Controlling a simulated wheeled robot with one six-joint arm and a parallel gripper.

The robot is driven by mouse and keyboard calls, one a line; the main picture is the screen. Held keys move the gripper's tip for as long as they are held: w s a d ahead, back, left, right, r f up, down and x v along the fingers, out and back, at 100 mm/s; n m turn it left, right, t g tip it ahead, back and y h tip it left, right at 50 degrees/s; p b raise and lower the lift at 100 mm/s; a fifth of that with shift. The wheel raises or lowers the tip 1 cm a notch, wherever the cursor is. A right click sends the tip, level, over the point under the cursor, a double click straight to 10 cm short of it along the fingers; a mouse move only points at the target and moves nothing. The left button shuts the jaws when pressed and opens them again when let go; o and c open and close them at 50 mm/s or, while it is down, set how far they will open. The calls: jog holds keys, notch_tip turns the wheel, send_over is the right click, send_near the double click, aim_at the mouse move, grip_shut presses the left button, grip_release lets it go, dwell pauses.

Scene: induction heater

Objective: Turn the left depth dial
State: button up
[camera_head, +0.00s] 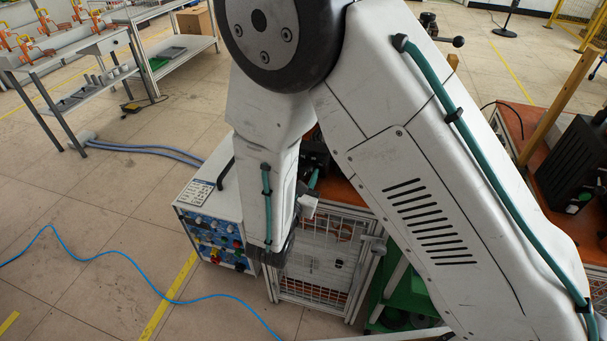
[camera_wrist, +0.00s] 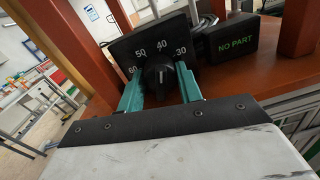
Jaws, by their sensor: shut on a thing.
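A black depth dial (camera_wrist: 159,75) with a white pointer line shows in the wrist view, in front of a dark scale plate (camera_wrist: 127,51) marked 30, 40, 50 and 60. Its pointer is near the 40 to 50 part of the scale. My gripper (camera_wrist: 160,82) has its two teal fingers on either side of the dial and is shut on it. In the head view my own arm hides the dial and most of the gripper.
A black box reading NO PART (camera_wrist: 234,40) stands right of the dial on the orange-brown top. Wooden-coloured posts flank the dial. In the head view, a blue control panel (camera_head: 217,243) stands left of a mesh cage (camera_head: 318,262). A blue cable (camera_head: 130,262) crosses the floor.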

jog(key=n, duration=0.4)
jog(key=shift+n, duration=2.3)
jog(key=o, duration=1)
jog(key=shift+f, duration=0.1)
